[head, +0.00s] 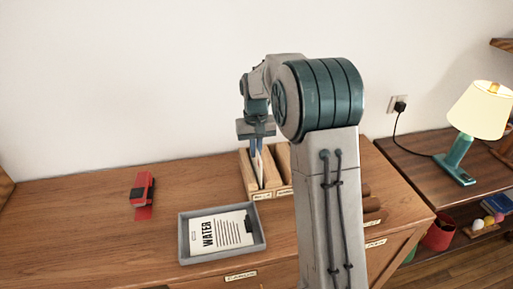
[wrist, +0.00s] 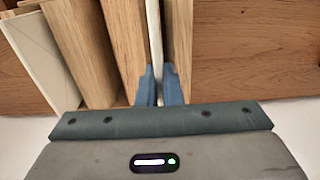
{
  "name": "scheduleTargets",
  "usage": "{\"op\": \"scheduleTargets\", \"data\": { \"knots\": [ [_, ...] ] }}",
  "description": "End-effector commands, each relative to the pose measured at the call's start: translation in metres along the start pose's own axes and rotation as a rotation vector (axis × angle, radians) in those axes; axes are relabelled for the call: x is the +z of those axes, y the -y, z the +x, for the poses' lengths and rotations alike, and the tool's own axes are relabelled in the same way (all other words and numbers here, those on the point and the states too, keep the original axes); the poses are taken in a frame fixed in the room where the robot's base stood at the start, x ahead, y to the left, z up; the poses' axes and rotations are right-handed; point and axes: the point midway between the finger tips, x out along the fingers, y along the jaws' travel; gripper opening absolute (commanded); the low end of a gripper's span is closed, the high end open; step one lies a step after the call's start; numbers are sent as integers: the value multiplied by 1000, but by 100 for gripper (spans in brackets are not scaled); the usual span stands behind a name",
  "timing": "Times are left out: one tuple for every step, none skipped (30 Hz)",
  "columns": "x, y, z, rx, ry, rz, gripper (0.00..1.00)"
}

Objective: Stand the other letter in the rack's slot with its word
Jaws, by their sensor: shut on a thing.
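My gripper (head: 257,147) points down over the wooden rack (head: 247,178) and is shut on a thin pale letter (head: 259,168). In the wrist view my gripper (wrist: 159,88) has its blue fingers on both faces of this letter (wrist: 154,30), seen edge-on. The letter is upright between two dividers of the rack (wrist: 125,45), in the left slot as the head view shows it. Whether its lower edge touches the slot floor is hidden. Another pale letter (wrist: 42,55) leans in a different slot. The rack's front labels are too small to read.
A grey tray (head: 184,240) in front of the rack holds a sheet printed WATER (head: 222,232). A red and black object (head: 142,190) lies to the left on the wooden cabinet top (head: 80,220). A lamp (head: 462,150) stands on the lower right table.

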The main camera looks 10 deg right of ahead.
Motion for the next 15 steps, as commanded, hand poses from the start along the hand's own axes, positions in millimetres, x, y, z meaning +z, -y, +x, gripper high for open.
{"op": "scheduleTargets", "data": {
  "knots": [
    [0, 0, 3, 0, 0, 0, 0],
    [0, 0, 4, 0, 0, 0, 0],
    [0, 0, 5, 0, 0, 0, 0],
    [0, 0, 6, 0, 0, 0, 0],
    [0, 0, 7, 0, 0, 0, 0],
    [0, 0, 8, 0, 0, 0, 0],
    [0, 0, 9, 0, 0, 0, 0],
    [0, 0, 10, 0, 0, 0, 0],
    [0, 0, 11, 0, 0, 0, 0],
    [0, 0, 12, 0, 0, 0, 0],
    [0, 0, 13, 0, 0, 0, 0],
    [0, 0, 14, 0, 0, 0, 0],
    [0, 0, 15, 0, 0, 0, 0],
    [0, 0, 16, 0, 1, 0, 0],
    [0, 0, 17, 0, 1, 0, 0]
  ]
}}
